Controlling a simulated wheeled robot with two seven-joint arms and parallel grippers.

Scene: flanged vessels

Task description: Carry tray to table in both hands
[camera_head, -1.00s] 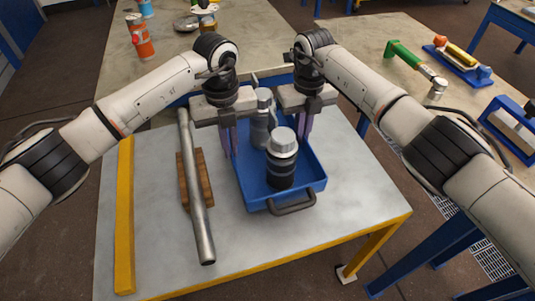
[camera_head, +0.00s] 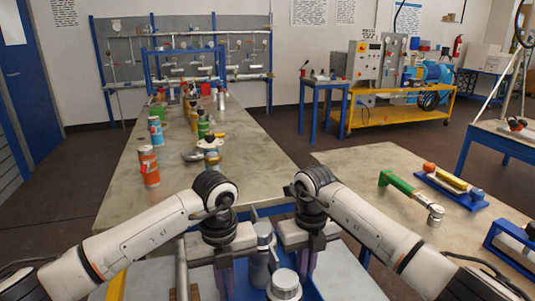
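The blue tray (camera_head: 313,290) shows only in part at the bottom of the head view, on the pale bench top (camera_head: 352,285). A grey metal vessel (camera_head: 260,262) and a silver-capped vessel (camera_head: 284,286) stand in it. My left gripper (camera_head: 226,280) points down at the tray's left side. My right gripper (camera_head: 308,264) points down at its right side. Whether the fingers are closed on the tray walls cannot be told. The tray's near end and handle are out of view.
A long table (camera_head: 245,150) lies ahead, with an orange canister (camera_head: 149,166) and several other containers along it. A second table (camera_head: 385,205) at right holds a green-handled tool (camera_head: 402,190) and a blue stand (camera_head: 450,190). Brown floor is open between the tables and the yellow cart (camera_head: 400,115).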

